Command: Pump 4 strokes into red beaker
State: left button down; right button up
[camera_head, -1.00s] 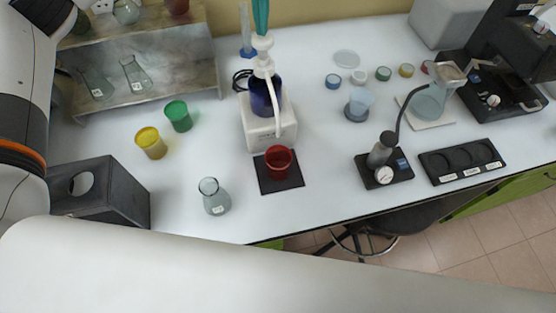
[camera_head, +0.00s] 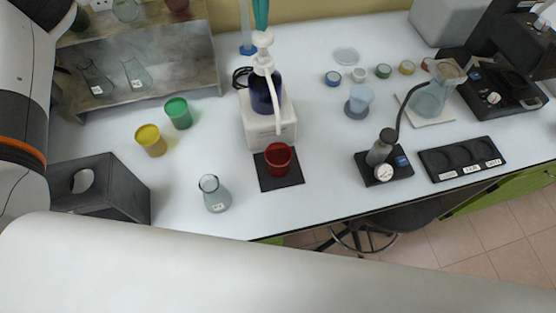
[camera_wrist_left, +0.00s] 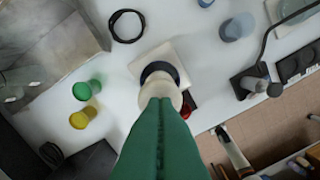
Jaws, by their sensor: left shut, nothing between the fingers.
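The pump bottle is dark blue with a white pump head (camera_head: 263,39), and stands in a white block (camera_head: 270,132) at the back middle of the bench. Its white spout reaches down toward the red beaker (camera_head: 279,160), which sits on a black mat (camera_head: 290,181) in front. My left gripper (camera_head: 260,27) is shut and empty, its teal fingers pointing down at the top of the pump head; I cannot tell if they touch it. In the left wrist view the shut fingers (camera_wrist_left: 159,102) cover part of the pump head, and only an edge of red shows beside it.
A yellow beaker (camera_head: 151,142), a green beaker (camera_head: 178,113) and a flask (camera_head: 214,196) stand left of the mat. A shelf (camera_head: 190,84) and dark box (camera_head: 125,195) are farther left. A gauge device (camera_head: 384,172) and black tray (camera_head: 462,163) are right. The bench between mat and gauge is clear.

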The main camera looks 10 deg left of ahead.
aim_at(262, 34)
pick_arm(q)
jog(key=shift+f+b, duration=1.15)
jog(key=shift+f, duration=0.6)
jog(key=shift+r, duration=0.1)
jog(key=shift+r+p, duration=1.35)
jog(key=shift+r, duration=0.6)
jog(key=shift+f, duration=0.2)
